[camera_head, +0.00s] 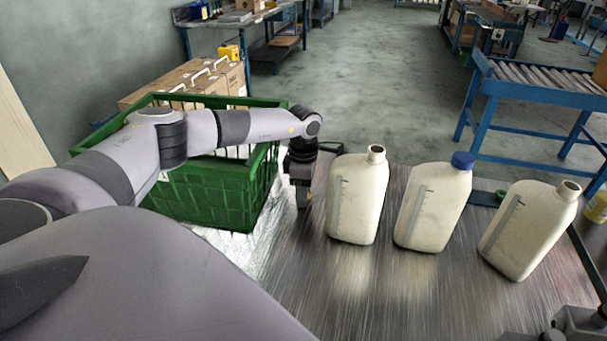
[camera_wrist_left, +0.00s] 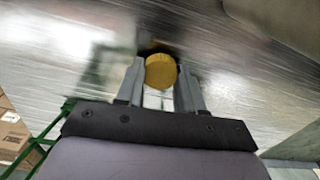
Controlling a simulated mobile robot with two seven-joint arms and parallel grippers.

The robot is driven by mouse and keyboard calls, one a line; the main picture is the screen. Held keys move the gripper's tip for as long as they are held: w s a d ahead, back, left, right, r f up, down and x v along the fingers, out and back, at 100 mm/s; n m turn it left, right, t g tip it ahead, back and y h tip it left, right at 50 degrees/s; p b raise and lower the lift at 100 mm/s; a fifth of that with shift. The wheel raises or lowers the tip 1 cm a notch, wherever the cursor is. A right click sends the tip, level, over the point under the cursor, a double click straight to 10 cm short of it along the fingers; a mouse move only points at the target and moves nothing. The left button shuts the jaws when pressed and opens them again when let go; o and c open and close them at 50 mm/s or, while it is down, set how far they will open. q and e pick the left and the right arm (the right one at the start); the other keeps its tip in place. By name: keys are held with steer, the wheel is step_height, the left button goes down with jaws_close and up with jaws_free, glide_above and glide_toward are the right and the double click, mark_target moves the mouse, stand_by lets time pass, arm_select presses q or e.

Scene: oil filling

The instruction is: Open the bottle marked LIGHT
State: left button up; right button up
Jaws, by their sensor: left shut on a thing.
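Three cream bottles stand on the metal table. The left bottle (camera_head: 357,198) and the right bottle (camera_head: 530,228) have bare, open necks. The middle bottle (camera_head: 433,205) wears a blue cap (camera_head: 463,160). No marking LIGHT can be read on any of them. My left gripper (camera_head: 303,195) is low over the table, just left of the left bottle. In the left wrist view, its fingers (camera_wrist_left: 160,85) are shut on a yellow cap (camera_wrist_left: 161,71). Dark parts at the lower right corner of the head view may be my right gripper (camera_head: 580,325); its fingers cannot be made out.
A green crate (camera_head: 215,200) stands on the left of the table, close behind my left arm. A green cap (camera_head: 501,195) lies on the table between the middle and right bottles. The metal table (camera_head: 350,290) is clear in front of the bottles. A blue roller stand (camera_head: 530,85) is behind.

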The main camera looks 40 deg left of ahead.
arm_select(q)
steer(key=shift+f, duration=0.5)
steer(key=shift+f, duration=0.2)
steer(key=o, duration=1.2)
steer(key=shift+c, duration=0.2)
steer(key=shift+r, duration=0.15)
step_height(320, 180, up, 12)
steer(key=shift+b, duration=0.4)
